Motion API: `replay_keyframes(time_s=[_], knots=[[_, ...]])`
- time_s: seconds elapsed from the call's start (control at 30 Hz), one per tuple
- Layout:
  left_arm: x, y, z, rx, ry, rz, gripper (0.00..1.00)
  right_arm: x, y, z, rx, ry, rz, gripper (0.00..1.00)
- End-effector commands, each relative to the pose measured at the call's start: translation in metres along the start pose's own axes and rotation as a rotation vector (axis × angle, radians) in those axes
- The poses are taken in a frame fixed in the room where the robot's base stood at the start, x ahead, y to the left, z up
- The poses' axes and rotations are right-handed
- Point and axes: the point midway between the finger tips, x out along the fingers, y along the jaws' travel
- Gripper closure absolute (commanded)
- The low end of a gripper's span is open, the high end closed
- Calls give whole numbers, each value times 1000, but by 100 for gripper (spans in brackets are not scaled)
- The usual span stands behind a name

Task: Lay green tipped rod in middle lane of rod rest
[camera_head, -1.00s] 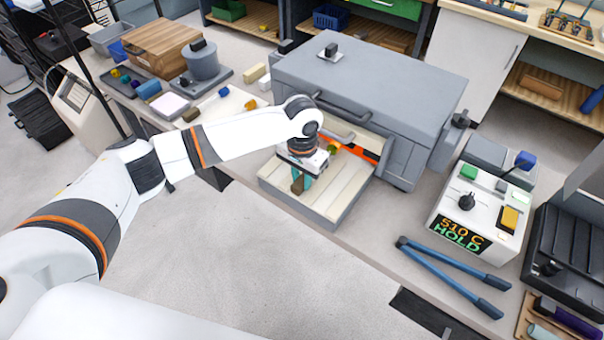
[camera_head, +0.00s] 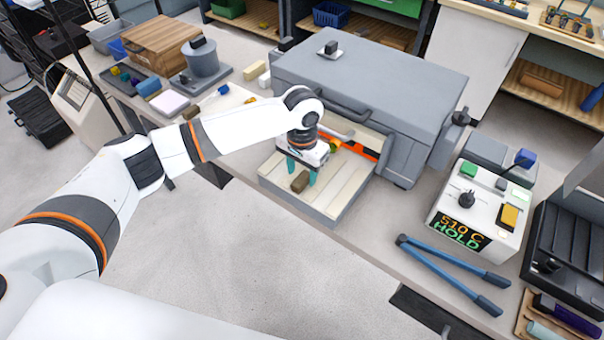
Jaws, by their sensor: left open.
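The pale slatted tray (camera_head: 335,200) juts out from the front of the grey furnace-like box; it may be the rod rest, but I cannot tell its lanes apart surely. My left gripper (camera_head: 302,174) points down over the tray's left part, its two teal fingers spread apart. A small brown block-like piece (camera_head: 300,183) sits between and just in front of the fingers. An orange-red strip (camera_head: 358,150) lies at the box's opening, with a yellow-green bit (camera_head: 335,146) beside my gripper. I cannot make out a green tipped rod for certain. My right gripper is out of view.
The grey box (camera_head: 385,85) stands right behind the tray. Blue-handled tongs (camera_head: 455,275) and a controller reading 510 C HOLD (camera_head: 470,215) are to the right. A wooden box (camera_head: 160,45) and small items stand to the left. The tray's right part is bare.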

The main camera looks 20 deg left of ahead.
Motion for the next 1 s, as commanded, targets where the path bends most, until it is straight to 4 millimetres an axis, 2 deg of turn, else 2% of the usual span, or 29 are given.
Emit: replay_keyframes(time_s=[0.3, 0.43, 0.6, 0.73, 0.83, 0.93, 1.0], knots=[[-67, 0, 1, 1, -5, 0, 50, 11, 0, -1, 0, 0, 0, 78], [-88, 0, 1, 2, -4, -1, 50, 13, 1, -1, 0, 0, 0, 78], [-101, 0, 0, 1, -1, 0, 50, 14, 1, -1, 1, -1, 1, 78], [-103, 0, 0, 1, 0, 0, 50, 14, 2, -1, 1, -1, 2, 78], [-95, -7, -3, 19, -3, -10, 50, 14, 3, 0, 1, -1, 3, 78], [-73, -26, -12, 68, -20, -41, 50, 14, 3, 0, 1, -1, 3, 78], [-52, -46, -22, 114, -46, -76, 50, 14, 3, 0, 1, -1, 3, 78]])
